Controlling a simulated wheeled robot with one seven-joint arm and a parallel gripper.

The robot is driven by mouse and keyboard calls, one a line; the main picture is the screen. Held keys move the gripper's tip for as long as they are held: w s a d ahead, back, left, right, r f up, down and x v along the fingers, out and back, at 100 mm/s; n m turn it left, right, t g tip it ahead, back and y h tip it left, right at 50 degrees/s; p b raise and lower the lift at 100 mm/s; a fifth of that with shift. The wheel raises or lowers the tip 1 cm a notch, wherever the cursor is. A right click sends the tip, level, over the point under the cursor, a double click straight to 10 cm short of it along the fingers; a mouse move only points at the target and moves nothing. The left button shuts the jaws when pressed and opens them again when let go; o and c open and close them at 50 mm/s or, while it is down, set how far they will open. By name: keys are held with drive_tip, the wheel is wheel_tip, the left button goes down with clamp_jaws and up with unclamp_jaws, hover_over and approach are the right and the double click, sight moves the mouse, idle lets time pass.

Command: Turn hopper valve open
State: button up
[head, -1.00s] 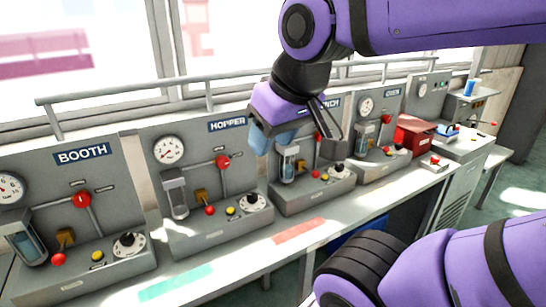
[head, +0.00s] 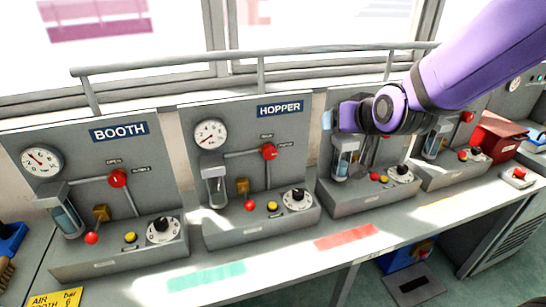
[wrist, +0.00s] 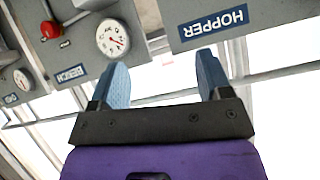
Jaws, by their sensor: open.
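The hopper panel (head: 230,165) stands second from the left in the head view, under a blue HOPPER sign (head: 280,109). Its valve is a red round knob (head: 269,152) where pipes meet, with small labels above and to the right. The direction of its handle is too small to tell. My gripper (head: 328,119) is in front of the panel to the right, its pale blue fingers at left, apart from the valve. In the wrist view, my gripper (wrist: 163,75) is open and empty. The HOPPER sign (wrist: 213,20) appears upside down there; the hopper valve is out of view.
The booth panel (head: 90,190) is at left, with a similar red valve (head: 118,178). The wrist view shows the BENCH sign (wrist: 70,76) and a gauge (wrist: 112,38). A rail (head: 180,63) runs behind the panels. The bench front with green (head: 206,276) and red patches is clear.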

drive_tip(key=w+a+f+t+y, duration=0.1)
drive_tip(key=w+a+f+t, duration=0.25)
drive_tip(key=a+f, duration=0.5)
drive_tip(key=t+y, duration=0.1)
drive_tip(key=t, duration=0.2)
approach(271, 156)
drive_tip(key=x, duration=0.9)
drive_tip(key=shift+w+a+r, duration=0.1)
drive_tip(key=shift+w, duration=0.05)
drive_tip(key=c, duration=0.9)
